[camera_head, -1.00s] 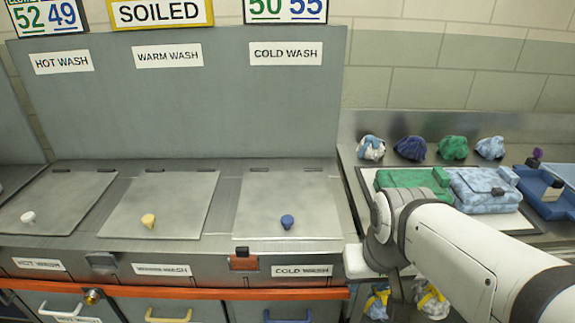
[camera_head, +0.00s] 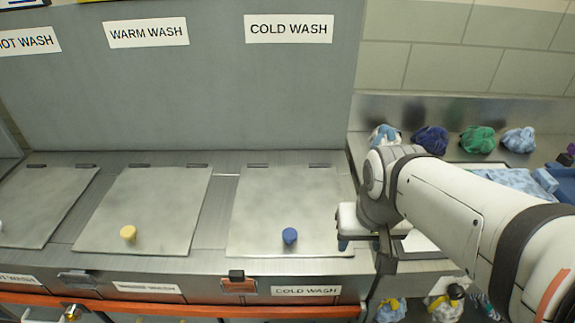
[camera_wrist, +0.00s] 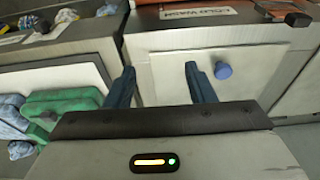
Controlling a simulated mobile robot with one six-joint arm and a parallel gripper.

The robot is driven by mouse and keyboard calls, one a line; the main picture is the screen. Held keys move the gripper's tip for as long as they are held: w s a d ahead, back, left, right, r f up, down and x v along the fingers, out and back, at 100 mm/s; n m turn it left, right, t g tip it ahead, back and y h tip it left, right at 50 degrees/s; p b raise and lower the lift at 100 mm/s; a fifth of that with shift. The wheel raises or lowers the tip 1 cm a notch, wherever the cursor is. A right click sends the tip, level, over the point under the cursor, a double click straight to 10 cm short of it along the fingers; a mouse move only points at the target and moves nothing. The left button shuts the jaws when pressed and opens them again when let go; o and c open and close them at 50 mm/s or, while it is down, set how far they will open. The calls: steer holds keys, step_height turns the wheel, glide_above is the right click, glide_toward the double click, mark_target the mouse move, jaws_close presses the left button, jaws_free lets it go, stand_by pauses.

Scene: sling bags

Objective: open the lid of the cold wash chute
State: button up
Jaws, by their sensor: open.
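The cold wash chute lid (camera_head: 262,195) is a flat grey metal plate, lying shut under the COLD WASH sign. Its round blue knob (camera_head: 290,236) stands near the lid's front edge. My gripper (camera_head: 344,244) hangs at the lid's right edge, to the right of the knob. In the wrist view my gripper (camera_wrist: 162,82) shows two dark blue fingers spread apart with nothing between them. There the knob (camera_wrist: 222,71) is just outside the right finger, not between the fingers. I cannot tell whether the finger touches the lid.
The warm wash lid (camera_head: 150,200) with its yellow knob (camera_head: 128,233) lies shut to the left. An orange rail (camera_head: 200,309) runs along the front. Rolled cloth bundles (camera_head: 478,139) sit at the back right. A green bag (camera_wrist: 65,100) shows in the wrist view.

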steer(key=shift+o, duration=0.4)
steer(key=w+a+m+g+p, duration=0.1)
steer(key=w+a+m, duration=0.2)
steer(key=w+a, duration=0.2)
steer(key=shift+w+m+p, duration=0.3)
steer(key=shift+w+m, duration=0.1)
steer(key=shift+w, duration=0.15)
steer(key=m+g+p, duration=0.1)
steer(key=m, duration=0.3)
glide_toward(290, 233)
steer(key=shift+d+f, duration=0.15)
steer(key=shift+d, duration=0.15)
steer(key=shift+m, duration=0.6)
steer(key=f, duration=0.7)
steer(key=shift+w+a+f, duration=0.15)
steer(key=shift+a, duration=0.2)
steer(key=shift+f, duration=0.5)
jaws_close()
